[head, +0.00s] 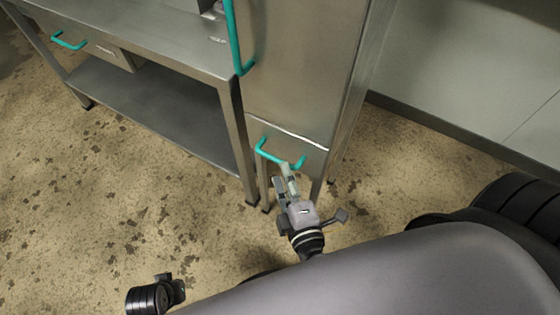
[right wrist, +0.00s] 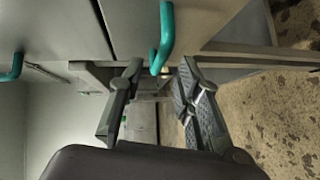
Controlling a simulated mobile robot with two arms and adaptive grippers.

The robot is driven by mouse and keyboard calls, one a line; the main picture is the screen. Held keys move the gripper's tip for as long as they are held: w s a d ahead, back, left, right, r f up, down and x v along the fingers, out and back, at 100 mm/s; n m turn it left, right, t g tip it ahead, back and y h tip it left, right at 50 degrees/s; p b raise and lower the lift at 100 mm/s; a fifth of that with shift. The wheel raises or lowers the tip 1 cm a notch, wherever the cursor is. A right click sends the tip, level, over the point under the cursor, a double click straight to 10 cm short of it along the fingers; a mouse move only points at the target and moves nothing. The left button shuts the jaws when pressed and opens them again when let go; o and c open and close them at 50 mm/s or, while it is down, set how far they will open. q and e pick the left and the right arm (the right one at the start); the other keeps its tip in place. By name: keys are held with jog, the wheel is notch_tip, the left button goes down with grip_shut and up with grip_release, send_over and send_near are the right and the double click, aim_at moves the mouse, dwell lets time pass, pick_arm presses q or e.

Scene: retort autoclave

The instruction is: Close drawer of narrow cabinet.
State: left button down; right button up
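The narrow cabinet (head: 300,70) is a tall steel unit with a long teal door handle (head: 236,45). Below its door is the drawer (head: 312,157), with a teal bar handle (head: 268,154). A bright strip runs along the drawer's top edge; I cannot tell how far it stands out. My right gripper (head: 287,178) is at the drawer handle, its fingers overlapping it in the head view. In the right wrist view the gripper (right wrist: 161,68) is open, with the drawer handle (right wrist: 166,35) ahead of the gap between its fingertips. A dark part of my left arm's end (head: 155,296) shows low left; its fingers are unclear.
A steel table (head: 150,45) with a lower shelf (head: 150,105) and its own teal-handled drawer (head: 108,50) stands left of the cabinet. A pale wall panel (head: 460,70) lies to the right. The speckled floor (head: 110,190) in front is clear.

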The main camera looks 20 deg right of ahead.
jog(key=s, duration=0.3)
jog(key=s+r, duration=0.1)
jog(key=s, duration=0.1)
jog(key=shift+s+a, duration=0.3)
jog(key=shift+s, duration=0.05)
jog(key=shift+f, duration=0.1)
